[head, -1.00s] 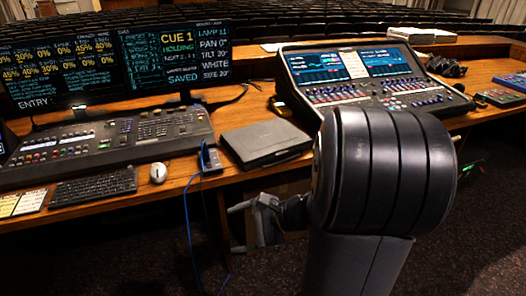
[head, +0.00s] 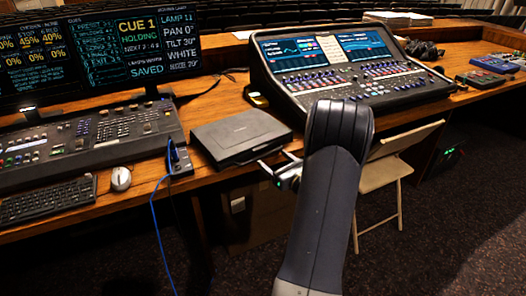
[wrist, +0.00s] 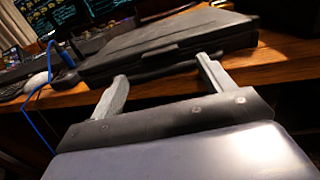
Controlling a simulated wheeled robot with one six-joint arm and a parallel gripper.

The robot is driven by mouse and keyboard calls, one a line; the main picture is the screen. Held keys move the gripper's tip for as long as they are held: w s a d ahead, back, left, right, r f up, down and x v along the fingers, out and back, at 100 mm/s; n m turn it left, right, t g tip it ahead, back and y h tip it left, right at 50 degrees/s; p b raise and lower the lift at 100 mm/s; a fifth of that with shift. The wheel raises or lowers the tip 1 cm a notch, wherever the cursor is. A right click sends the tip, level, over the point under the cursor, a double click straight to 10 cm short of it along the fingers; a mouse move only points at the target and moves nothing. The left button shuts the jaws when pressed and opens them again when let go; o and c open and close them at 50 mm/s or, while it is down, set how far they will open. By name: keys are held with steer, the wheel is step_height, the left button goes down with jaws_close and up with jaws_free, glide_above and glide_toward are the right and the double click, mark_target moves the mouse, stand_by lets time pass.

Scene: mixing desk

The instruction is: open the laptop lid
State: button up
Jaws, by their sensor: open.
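The laptop (head: 240,136) is a dark, closed, thick case lying flat on the wooden desk between the lighting console and the sound mixer. In the wrist view the laptop (wrist: 165,45) fills the upper middle, its front edge with a handle-like strip facing me.
A blue-cabled box (head: 180,162) stands left of the laptop, with a mouse (head: 121,178) and keyboard (head: 48,199) further left. The sound mixer (head: 345,75) stands behind right. A folding chair (head: 385,175) is right of my arm. Bare desk shows around the laptop.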

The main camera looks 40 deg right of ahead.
mark_target(261, 148)
steer(key=w, duration=0.6)
steer(key=shift+w+d, duration=0.15)
steer(key=shift+d, duration=0.05)
steer(key=c, duration=1.4)
steer(key=shift+r+p, duration=0.1)
steer(key=shift+p, duration=0.25)
